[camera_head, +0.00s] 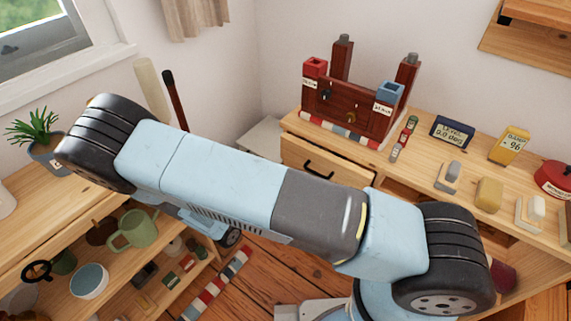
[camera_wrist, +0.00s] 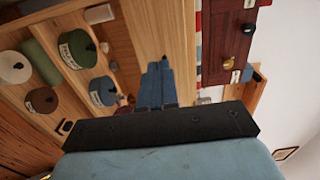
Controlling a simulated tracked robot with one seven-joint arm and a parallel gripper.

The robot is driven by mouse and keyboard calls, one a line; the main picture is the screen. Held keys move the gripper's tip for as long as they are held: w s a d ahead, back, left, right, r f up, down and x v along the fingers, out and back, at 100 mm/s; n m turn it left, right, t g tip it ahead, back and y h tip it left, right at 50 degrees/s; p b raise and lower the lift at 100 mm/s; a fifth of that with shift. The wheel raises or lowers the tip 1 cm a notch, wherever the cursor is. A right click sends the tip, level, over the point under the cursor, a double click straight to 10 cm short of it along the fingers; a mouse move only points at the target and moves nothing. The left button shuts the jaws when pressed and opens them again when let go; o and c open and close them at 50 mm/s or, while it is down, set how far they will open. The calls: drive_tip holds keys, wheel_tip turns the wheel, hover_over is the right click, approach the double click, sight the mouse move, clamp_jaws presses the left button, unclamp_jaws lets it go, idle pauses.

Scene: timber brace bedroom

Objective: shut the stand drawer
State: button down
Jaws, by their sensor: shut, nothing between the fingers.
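In the head view, a pale wooden drawer (camera_head: 296,155) with a black bar handle (camera_head: 319,171) is at the left end of the wooden stand (camera_head: 432,172), below its top. My arm covers its lower right part, and I cannot tell how far out it is. In the wrist view, my gripper (camera_wrist: 158,68) is shut and empty, its blue fingers together in front of a pale wooden panel (camera_wrist: 155,25). I cannot tell whether they touch it. In the head view the fingers are not clearly visible.
A dark red wooden rack (camera_head: 345,106) stands on the stand top. Several small items, including a yellow gauge (camera_head: 510,145) and a red tin (camera_head: 555,178), lie to its right.

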sight(296, 154)
drive_tip(key=x, duration=1.4)
drive_tip(key=shift+a, duration=0.1)
